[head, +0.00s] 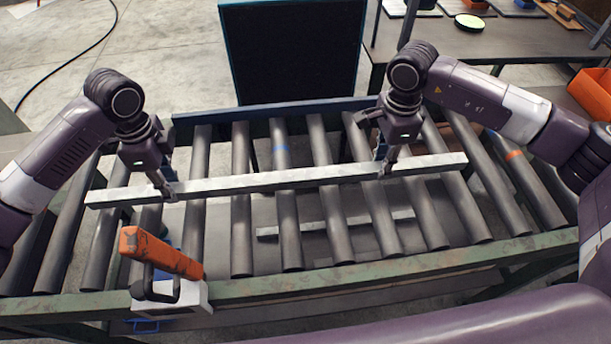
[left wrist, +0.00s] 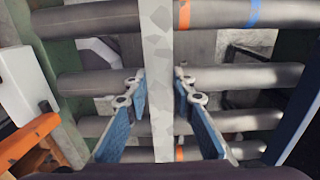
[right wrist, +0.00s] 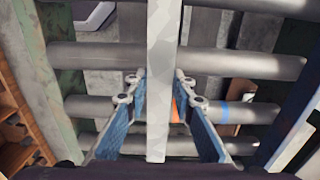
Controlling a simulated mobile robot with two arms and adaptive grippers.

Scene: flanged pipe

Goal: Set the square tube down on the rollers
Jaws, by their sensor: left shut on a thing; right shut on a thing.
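The square tube (head: 280,181) is a long pale grey bar lying crosswise over the rollers (head: 241,235) in the head view. My left gripper (head: 168,190) is shut on the tube left of its middle. My right gripper (head: 385,170) is shut on it toward its right end. In the left wrist view the tube (left wrist: 157,60) runs between the blue fingers, with rollers behind it. The right wrist view shows the tube (right wrist: 162,60) likewise between the fingers. I cannot tell whether its underside touches the rollers.
An orange-handled device (head: 160,252) with a white body stands at the conveyor's front rail (head: 370,278), left of centre. A dark upright panel (head: 293,50) is behind the conveyor. A workbench (head: 500,42) with small items stands at the back right, near an orange bin (head: 592,95).

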